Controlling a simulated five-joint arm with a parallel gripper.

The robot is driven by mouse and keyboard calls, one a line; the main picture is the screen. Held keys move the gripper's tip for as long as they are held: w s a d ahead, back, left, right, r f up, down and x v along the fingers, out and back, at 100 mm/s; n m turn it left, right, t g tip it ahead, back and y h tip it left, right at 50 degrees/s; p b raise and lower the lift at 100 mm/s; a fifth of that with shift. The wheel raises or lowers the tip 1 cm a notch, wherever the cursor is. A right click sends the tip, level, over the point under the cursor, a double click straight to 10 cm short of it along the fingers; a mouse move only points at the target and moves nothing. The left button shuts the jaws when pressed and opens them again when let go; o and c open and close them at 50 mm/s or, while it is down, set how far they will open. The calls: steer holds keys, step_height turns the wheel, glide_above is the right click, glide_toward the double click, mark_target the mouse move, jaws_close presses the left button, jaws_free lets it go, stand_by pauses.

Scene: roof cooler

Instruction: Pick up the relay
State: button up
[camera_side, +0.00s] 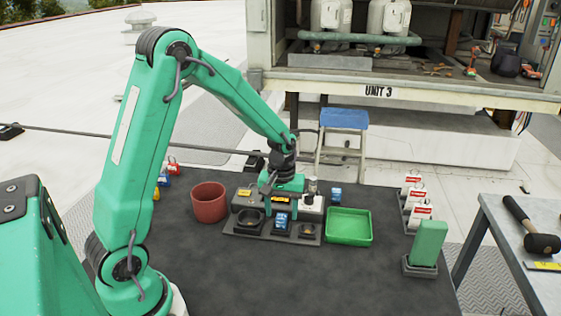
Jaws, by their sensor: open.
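A small blue block that looks like a relay (281,222) stands in the middle of a dark tray (241,231) on the dark mat. A second, similar blue block (336,195) stands farther back, right of the gripper. The frame does not show which one the task means. My green gripper (281,209) points down over the tray, with its open fingers at the block in the middle. I cannot tell if the fingers touch it. The gripper hides part of the fixture behind the tray.
A red round pot (209,202) stands left of the tray and a green shallow bin (349,227) right of it. A green upright block (428,244) and several red-and-white tagged items (418,213) stand farther right. A mallet (533,233) lies on a side table. The front mat is clear.

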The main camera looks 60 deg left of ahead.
steer(key=shift+f, duration=1.1)
steer(key=c, duration=1.1)
